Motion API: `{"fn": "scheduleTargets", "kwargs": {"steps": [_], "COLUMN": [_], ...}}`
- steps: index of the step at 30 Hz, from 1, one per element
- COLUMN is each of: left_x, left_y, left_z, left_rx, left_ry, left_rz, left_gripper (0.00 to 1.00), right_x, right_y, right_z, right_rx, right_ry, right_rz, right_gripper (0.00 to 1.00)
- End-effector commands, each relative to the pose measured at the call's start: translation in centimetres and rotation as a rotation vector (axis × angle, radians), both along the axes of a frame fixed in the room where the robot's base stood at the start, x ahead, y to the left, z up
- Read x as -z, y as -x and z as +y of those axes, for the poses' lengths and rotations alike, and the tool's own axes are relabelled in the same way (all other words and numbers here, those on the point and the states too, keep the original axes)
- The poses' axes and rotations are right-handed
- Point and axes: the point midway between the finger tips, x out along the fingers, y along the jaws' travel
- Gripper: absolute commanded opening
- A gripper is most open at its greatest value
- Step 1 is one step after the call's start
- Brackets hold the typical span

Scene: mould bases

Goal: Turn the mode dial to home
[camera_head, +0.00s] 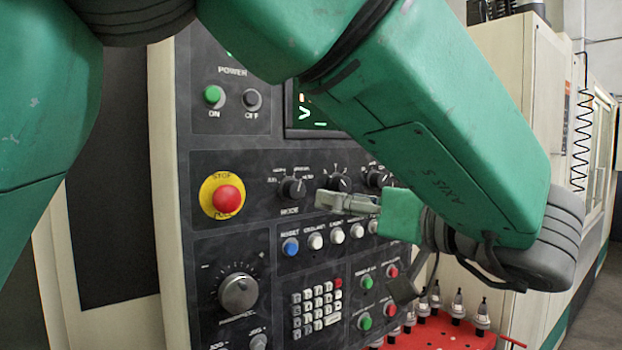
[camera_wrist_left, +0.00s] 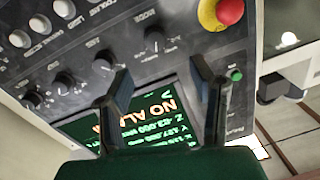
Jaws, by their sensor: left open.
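The mode dial (camera_head: 292,189) is a black knob on the dark control panel, right of the red stop button, with the word MODE under it. Its position labels are too small to read surely. In the left wrist view the panel appears upside down and the mode dial (camera_wrist_left: 155,39) sits at top centre, just beyond the fingers. My left gripper (camera_head: 322,200) reaches in from the right, its fingers just right of the dial and in front of the panel. Its open, empty fingers (camera_wrist_left: 160,72) frame the dial without visible contact. My right gripper is not in view.
The red stop button (camera_head: 227,198) is left of the dial. Other knobs (camera_head: 339,182) are close on its right. A row of push buttons (camera_head: 315,241) runs below. The screen (camera_wrist_left: 150,112) is near the fingers. A red rack (camera_head: 440,333) with several tool holders stands lower right.

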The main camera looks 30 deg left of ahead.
Motion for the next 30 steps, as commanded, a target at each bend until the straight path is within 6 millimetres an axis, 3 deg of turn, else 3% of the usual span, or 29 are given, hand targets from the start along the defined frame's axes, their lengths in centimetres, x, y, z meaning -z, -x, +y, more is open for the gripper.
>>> {"fn": "scheduleTargets", "kwargs": {"steps": [5,19,24,30], "left_x": [-0.1,0.0,0.1,0.1], "left_y": [-1.2,-3.9,-4.3,-4.3], "left_z": [1.8,10.7,11.9,11.5], "left_rx": [0.000,0.001,0.003,0.002], "left_ry": [-0.009,-0.005,-0.004,-0.008], "left_rz": [0.001,-0.002,-0.002,-0.003], "left_gripper": [0.50,0.50,0.50,0.50], "right_x": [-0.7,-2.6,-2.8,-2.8], "right_y": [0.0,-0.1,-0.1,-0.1], "right_z": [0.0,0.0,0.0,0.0], "right_rx": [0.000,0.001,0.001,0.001], "right_ry": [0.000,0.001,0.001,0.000], "right_rz": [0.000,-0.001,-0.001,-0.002], "right_gripper": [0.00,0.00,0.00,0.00]}}
